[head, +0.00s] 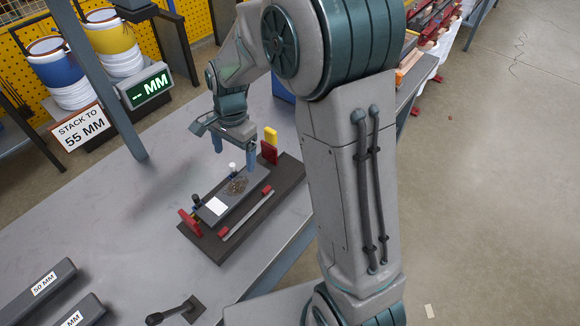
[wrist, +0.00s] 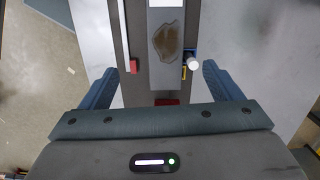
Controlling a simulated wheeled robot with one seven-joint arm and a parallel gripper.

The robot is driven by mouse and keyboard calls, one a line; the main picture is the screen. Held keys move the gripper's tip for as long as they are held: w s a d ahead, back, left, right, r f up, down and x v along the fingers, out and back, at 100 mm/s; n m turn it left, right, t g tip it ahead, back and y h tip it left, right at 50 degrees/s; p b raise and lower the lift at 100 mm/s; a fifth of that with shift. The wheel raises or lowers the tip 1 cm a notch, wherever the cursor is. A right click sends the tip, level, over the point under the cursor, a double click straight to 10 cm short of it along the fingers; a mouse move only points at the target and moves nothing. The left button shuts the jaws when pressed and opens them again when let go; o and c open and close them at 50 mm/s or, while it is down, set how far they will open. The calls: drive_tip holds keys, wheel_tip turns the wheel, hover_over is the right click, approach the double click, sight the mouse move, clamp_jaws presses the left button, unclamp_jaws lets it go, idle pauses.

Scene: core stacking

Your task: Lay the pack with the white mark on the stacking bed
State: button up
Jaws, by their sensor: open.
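The stacking bed (head: 219,248) is a dark plate on the grey bench, with red end pieces. A long grey pack (head: 257,183) lies flat on it, with a plain white patch (head: 217,206) near one end and a brown stain (head: 236,186) near its middle. The stained pack also shows in the wrist view (wrist: 165,75). My gripper (head: 234,155) is open and empty above the far end of the bed. In the wrist view its blue fingers (wrist: 159,70) are spread either side of the pack, apart from it. Exact height is hard to tell.
Two dark bars with white labels, one reading 50 MM (head: 43,283), lie at the bench's lower left. A black lever (head: 168,313) is near the front. A sign reads STACK TO 55 MM (head: 81,128); a display (head: 150,88) shows dashes. A white-topped pin (wrist: 193,60) stands beside the pack.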

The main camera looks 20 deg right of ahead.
drive_tip(key=s+d+r+n+t, duration=0.1)
drive_tip(key=s+d+r+n, duration=0.2)
drive_tip(key=s, duration=0.3)
drive_tip(key=s+d+r+n+t, duration=0.1)
drive_tip(key=s+d+r+n, duration=0.3)
drive_tip(key=s, duration=0.3)
drive_tip(key=s+d+r+n+t+h, duration=0.1)
drive_tip(key=s+d+r+n+t, duration=0.1)
drive_tip(key=s, duration=0.4)
drive_tip(key=d+r+n, duration=0.1)
drive_tip(key=d, duration=0.1)
drive_tip(key=shift+s+d+r+n, duration=0.15)
drive_tip(key=shift+d+r+n, duration=0.15)
drive_tip(key=shift+r, duration=0.05)
